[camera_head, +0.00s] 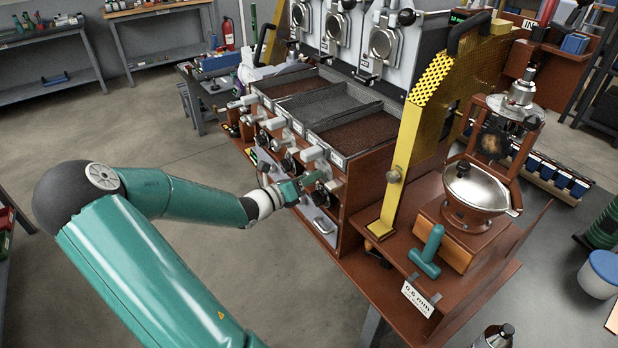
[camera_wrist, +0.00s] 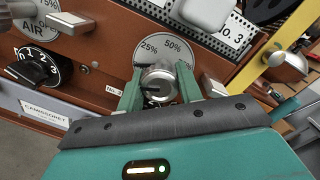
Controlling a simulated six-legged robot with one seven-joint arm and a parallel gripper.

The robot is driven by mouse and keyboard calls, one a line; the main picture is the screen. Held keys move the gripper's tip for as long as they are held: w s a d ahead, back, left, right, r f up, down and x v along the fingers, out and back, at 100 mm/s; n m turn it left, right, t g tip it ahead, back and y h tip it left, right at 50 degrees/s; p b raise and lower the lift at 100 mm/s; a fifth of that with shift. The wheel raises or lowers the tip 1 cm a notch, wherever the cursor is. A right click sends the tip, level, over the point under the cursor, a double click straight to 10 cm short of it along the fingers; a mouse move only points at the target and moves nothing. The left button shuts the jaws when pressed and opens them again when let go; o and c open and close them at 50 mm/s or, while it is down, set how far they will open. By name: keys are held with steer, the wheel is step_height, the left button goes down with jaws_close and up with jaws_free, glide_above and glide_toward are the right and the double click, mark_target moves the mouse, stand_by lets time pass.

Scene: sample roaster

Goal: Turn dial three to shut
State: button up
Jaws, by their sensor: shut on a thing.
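Dial three shows in the wrist view as a round metal knob (camera_wrist: 158,78) in front of a pale scale plate (camera_wrist: 163,47) marked 25% and 50%. A small No. 3 tag sits beside it. My gripper (camera_wrist: 160,86) has one finger on each side of the knob and is shut on it. The fingers and knob hide the lower part of the scale, so I cannot read the setting. In the head view my gripper (camera_head: 310,185) is at the right end of the roaster's front panel; the dial is mostly hidden there.
A black numbered dial (camera_wrist: 36,68) and an AIR dial (camera_wrist: 34,28) are left of the knob. A rounded metal handle (camera_wrist: 206,12) hangs just above it. A yellow perforated guard (camera_head: 408,150) stands close on the right.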

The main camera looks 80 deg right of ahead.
steer(key=shift+n, duration=0.7)
steer(key=o, duration=1)
steer(key=shift+w+a, duration=0.1)
steer(key=v, duration=1.3)
steer(key=shift+w+a+r, duration=0.1)
steer(key=shift+w+a, duration=0.1)
